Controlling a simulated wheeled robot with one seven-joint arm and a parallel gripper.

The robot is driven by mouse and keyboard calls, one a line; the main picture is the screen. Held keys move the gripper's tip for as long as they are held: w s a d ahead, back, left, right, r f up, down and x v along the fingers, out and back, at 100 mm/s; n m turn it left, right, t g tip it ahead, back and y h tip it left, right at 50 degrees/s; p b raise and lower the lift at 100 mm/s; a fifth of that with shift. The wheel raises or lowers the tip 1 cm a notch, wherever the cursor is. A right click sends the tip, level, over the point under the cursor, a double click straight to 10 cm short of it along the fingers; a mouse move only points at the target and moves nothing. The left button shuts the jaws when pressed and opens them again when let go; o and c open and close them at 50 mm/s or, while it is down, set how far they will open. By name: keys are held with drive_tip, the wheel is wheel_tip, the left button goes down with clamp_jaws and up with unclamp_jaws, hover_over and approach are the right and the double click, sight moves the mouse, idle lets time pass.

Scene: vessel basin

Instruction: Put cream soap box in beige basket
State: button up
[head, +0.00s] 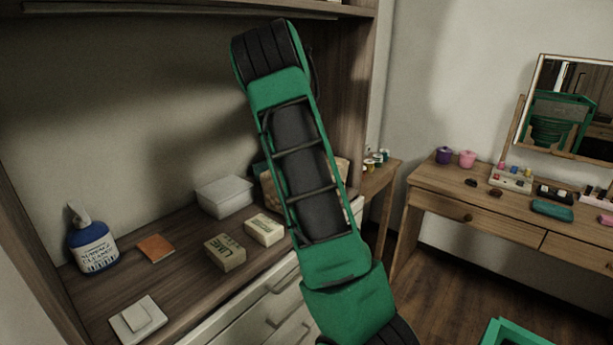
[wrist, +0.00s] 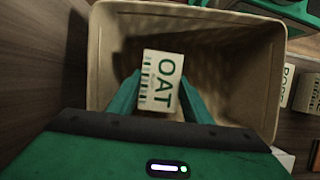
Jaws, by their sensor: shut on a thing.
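The cream soap box (wrist: 162,78), marked OAT in green, is between the two green fingers of my gripper (wrist: 158,98) in the wrist view. My gripper is shut on it. The beige basket (wrist: 102,58) lies below and around the box in this view, its opening facing the camera. The box appears over the basket's opening; how deep it sits cannot be told. In the head view my arm covers most of the basket (head: 267,190), and the held box and my gripper are hidden.
On the wooden shelf (head: 185,285) stand a LIME box (head: 225,253), another pale box (head: 264,229), a white lidded container (head: 225,195), a blue cleaner bottle (head: 92,247), an orange-brown square (head: 155,248) and a pale dish (head: 138,318). A vanity table (head: 480,200) stands at right.

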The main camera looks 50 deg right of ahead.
drive_tip(key=shift+f, duration=0.5)
drive_tip(key=o, duration=1.2)
drive_tip(key=shift+r, duration=0.15)
drive_tip(key=shift+r, duration=0.4)
drive_tip(key=v, duration=1.2)
drive_tip(key=shift+s+r, duration=0.1)
drive_tip(key=shift+r, duration=0.05)
